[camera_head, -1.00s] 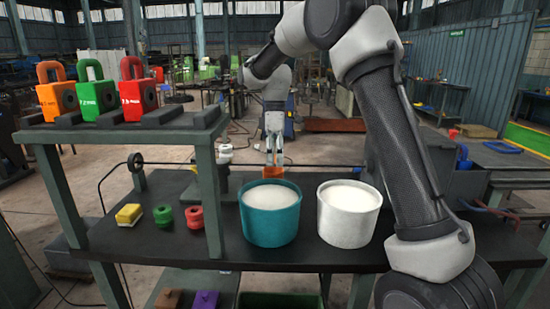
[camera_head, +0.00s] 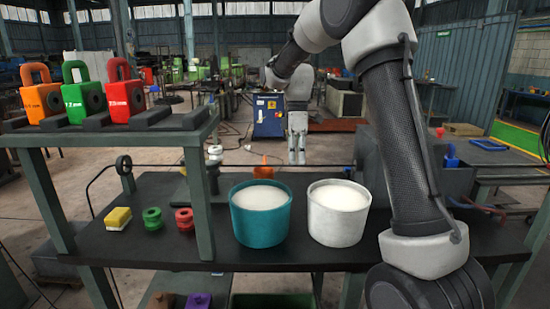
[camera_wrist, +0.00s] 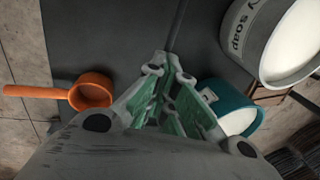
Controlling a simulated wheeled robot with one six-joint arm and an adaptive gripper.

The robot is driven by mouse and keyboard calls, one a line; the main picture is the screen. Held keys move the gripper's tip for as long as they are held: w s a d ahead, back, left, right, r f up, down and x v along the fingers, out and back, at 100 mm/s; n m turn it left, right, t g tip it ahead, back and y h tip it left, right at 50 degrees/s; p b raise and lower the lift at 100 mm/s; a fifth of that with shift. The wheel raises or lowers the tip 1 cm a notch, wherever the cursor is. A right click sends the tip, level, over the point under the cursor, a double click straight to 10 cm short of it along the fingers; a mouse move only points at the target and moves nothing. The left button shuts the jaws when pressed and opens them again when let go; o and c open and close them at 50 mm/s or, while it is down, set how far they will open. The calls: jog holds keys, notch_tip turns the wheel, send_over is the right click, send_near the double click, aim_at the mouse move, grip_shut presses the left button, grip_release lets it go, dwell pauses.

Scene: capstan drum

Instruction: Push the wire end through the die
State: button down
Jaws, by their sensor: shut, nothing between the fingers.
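A thin dark wire (camera_head: 150,165) runs across behind the bench, past a small black roller (camera_head: 124,165). Its end cannot be made out. My gripper (camera_head: 297,160) hangs fingers down behind the two tubs, shut and empty. In the wrist view its fingertips (camera_wrist: 168,68) meet near a thin dark bar (camera_wrist: 180,25), which may be the wire. Whether they touch is unclear.
A teal tub (camera_head: 261,228) and a white tub (camera_head: 337,228) of white powder stand in front of my gripper. An orange ladle (camera_head: 263,171) is left of it, also in the wrist view (camera_wrist: 91,92). Yellow (camera_head: 117,218), green (camera_head: 153,218) and red (camera_head: 185,219) pieces lie at left.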

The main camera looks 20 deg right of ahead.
jog(key=s+d, duration=0.1)
jog(key=d, duration=0.2)
jog(key=s+d, duration=0.1)
jog(key=d, duration=0.3)
jog(key=s+d, duration=0.2)
jog(key=d, duration=0.2)
jog(key=shift+d+f, duration=0.1)
jog(key=shift+f, duration=0.15)
jog(key=c, duration=1.6)
grip_release()
jog(key=shift+w, duration=0.1)
jog(key=shift+r, duration=0.1)
jog(key=r, duration=0.4)
jog(key=w+r, duration=0.1)
jog(key=r, duration=0.2)
jog(key=w+r, duration=0.1)
jog(key=r, duration=0.3)
jog(key=shift+w+d+r, duration=0.15)
jog(key=shift+d+r, duration=0.2)
jog(key=shift+d, duration=0.05)
